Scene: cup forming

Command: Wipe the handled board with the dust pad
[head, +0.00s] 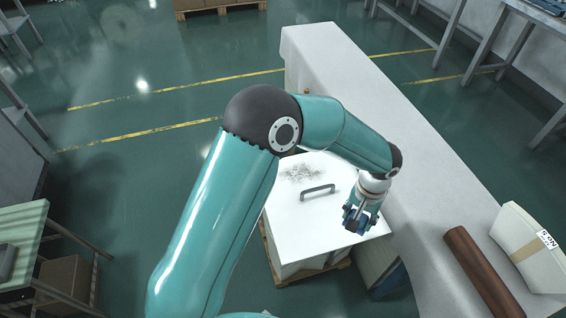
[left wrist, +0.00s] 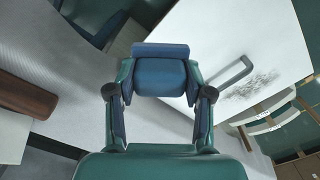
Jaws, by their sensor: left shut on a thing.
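The handled board (head: 290,215) is a white flat panel on top of a white block, below and beside my left arm. A grey bar handle (head: 318,191) stands on it, and a patch of dark grey dust (head: 300,173) lies behind the handle. The board (left wrist: 245,30), handle (left wrist: 232,77) and dust (left wrist: 252,87) also show in the left wrist view. My left gripper (head: 358,219) is over the board's right side, pointing down. It is shut on the blue dust pad (left wrist: 160,77). Whether the pad touches the board cannot be told. My right gripper is not in view.
A long white counter (head: 345,60) runs along the board's right side. A wooden pallet (head: 335,267) is under the block. A green-topped table (head: 28,222) stands at left.

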